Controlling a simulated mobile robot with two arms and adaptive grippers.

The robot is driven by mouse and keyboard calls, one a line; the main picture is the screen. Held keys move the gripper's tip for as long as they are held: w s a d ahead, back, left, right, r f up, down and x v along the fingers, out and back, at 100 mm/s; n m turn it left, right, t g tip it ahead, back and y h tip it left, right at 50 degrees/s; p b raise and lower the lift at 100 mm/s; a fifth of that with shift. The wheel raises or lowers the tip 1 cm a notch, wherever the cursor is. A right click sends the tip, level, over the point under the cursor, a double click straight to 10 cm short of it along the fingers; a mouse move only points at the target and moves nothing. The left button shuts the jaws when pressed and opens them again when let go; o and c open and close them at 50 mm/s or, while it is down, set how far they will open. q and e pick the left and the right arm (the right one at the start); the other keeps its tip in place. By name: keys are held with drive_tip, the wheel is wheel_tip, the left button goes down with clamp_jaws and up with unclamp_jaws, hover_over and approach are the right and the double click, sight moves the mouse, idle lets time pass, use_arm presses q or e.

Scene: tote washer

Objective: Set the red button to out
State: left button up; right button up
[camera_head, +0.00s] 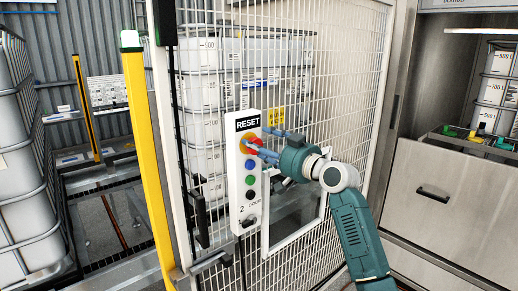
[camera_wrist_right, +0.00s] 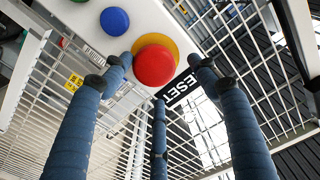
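The red button (camera_wrist_right: 155,65) sits on a yellow collar (camera_wrist_right: 168,40) near the top of a white control panel (camera_head: 241,200), under the black RESET label (camera_head: 247,123). In the head view the button is partly covered by my fingers. In the right wrist view its round face shows clearly; I cannot tell whether it is pressed in or out. My right gripper (camera_wrist_right: 160,76) is open, its blue fingers spread around the button, one tip close to the collar's edge. Contact is not clear. It also shows in the head view (camera_head: 265,144). My left gripper is not in view.
Blue (camera_head: 249,164), green (camera_head: 250,180) and black (camera_head: 250,195) buttons sit below on the panel. A white mesh door (camera_head: 345,90) stands behind my right arm. A yellow post (camera_head: 148,150) is at left, a grey drawer cabinet (camera_head: 450,205) at right.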

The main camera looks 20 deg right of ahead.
drive_tip(key=shift+f, duration=0.25)
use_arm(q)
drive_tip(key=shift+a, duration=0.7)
use_arm(e)
drive_tip(key=v, duration=1.2)
drive_tip(key=shift+r, duration=0.2)
